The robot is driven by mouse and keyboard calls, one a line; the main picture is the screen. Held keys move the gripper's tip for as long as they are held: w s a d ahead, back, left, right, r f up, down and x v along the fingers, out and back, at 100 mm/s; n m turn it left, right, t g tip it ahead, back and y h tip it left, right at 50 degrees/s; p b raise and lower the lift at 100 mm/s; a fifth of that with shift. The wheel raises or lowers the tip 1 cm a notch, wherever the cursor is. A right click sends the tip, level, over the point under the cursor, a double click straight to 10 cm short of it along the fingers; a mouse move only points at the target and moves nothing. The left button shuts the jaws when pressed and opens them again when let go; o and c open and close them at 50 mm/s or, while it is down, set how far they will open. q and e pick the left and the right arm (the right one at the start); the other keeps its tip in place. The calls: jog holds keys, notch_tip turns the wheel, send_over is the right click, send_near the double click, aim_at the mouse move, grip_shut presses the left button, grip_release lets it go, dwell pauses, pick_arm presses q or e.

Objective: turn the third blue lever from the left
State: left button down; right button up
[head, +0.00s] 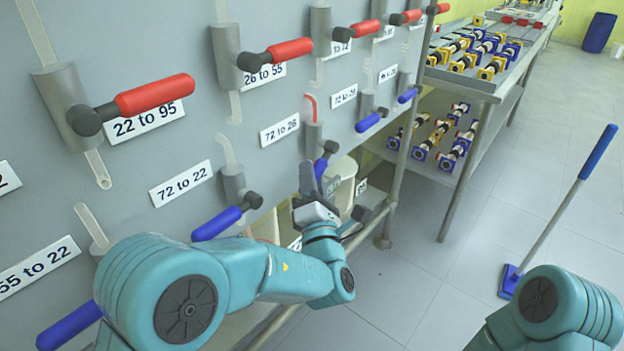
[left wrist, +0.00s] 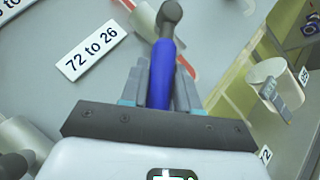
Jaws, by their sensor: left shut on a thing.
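Blue levers line the lower row of the grey panel. The first (head: 68,326) is at lower left and the second (head: 217,224) is right of it. The third blue lever (head: 320,166) hangs below its grey valve, beside the label "72 to 26" (head: 279,130). My left gripper (head: 311,186) is shut on this lever. In the left wrist view the blue handle (left wrist: 163,72) runs between the two fingers, its lower part hidden by the gripper. A fourth (head: 368,122) and a fifth blue lever (head: 407,96) are farther right. My right gripper is out of view.
Red levers (head: 155,94) line the row above. A whitish container (head: 341,180) is behind my left gripper. A metal rack (head: 466,91) with colourful parts stands at the right. A blue-handled tool (head: 561,205) stands on the clear tiled floor.

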pick_arm(q)
jog(key=c, duration=0.9)
grip_release()
jog(key=shift+w+r, duration=0.1)
jog(key=shift+r, duration=0.1)
jog(key=shift+c, duration=0.2)
jog(key=shift+f, duration=0.1)
jog(key=b+v, duration=0.6)
jog(key=v, duration=1)
jog(key=shift+s, duration=0.2)
